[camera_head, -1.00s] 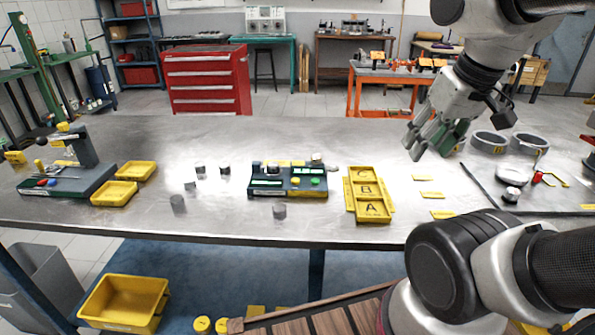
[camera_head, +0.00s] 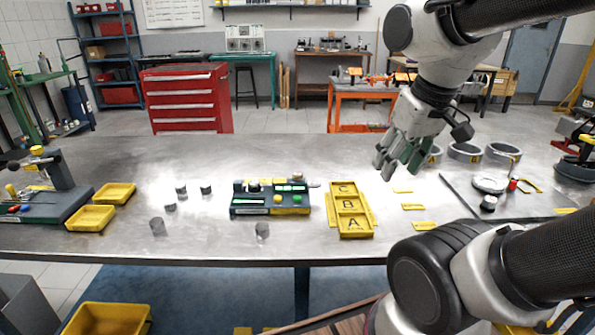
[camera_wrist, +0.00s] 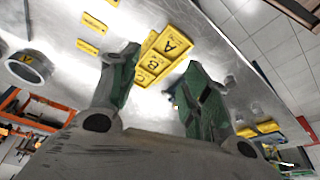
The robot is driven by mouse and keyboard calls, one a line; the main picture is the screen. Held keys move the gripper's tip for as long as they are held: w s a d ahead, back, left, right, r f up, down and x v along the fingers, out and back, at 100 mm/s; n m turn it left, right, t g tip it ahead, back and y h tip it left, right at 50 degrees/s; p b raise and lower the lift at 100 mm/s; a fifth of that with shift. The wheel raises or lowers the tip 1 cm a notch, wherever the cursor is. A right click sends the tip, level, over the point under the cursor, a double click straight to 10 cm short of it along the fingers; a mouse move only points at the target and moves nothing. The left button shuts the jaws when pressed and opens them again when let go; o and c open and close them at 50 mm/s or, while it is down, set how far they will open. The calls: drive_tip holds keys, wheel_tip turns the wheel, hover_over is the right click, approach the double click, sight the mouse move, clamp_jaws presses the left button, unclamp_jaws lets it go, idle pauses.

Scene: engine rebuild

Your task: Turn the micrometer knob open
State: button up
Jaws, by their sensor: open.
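A dark blue bench device (camera_head: 270,207) with green displays and green and yellow buttons stands mid-table in the head view. It looks like the micrometer. A small grey piece (camera_head: 313,184) at its right end may be the knob, but it is too small to be sure. My gripper (camera_head: 397,163) is open and empty above the table, to the right of the device and behind the yellow tray. In the wrist view my two green-padded fingers (camera_wrist: 163,60) stand apart with nothing between them. The device is not clear in the wrist view.
A yellow tray marked A, B, C (camera_head: 350,233) lies right of the device; it shows in the wrist view (camera_wrist: 178,44). Metal rings (camera_head: 465,152) and a mat with tools (camera_head: 465,192) are at right. Yellow bins (camera_head: 91,218) are at left.

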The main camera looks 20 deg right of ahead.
drive_tip(key=w+a+f+n+g, duration=0.3)
drive_tip(key=w+a+n, duration=0.15)
drive_tip(key=w, duration=0.55)
drive_tip(key=n, duration=1.3)
hover_over(297, 172)
drive_tip(key=shift+f, duration=0.6)
drive_tip(key=shift+n, duration=0.85)
drive_tip(key=shift+f, duration=0.25)
wheel_tip(297, 172, down, 7)
drive_tip(key=shift+f, duration=0.2)
drive_tip(key=shift+c, duration=0.3)
clamp_jaws()
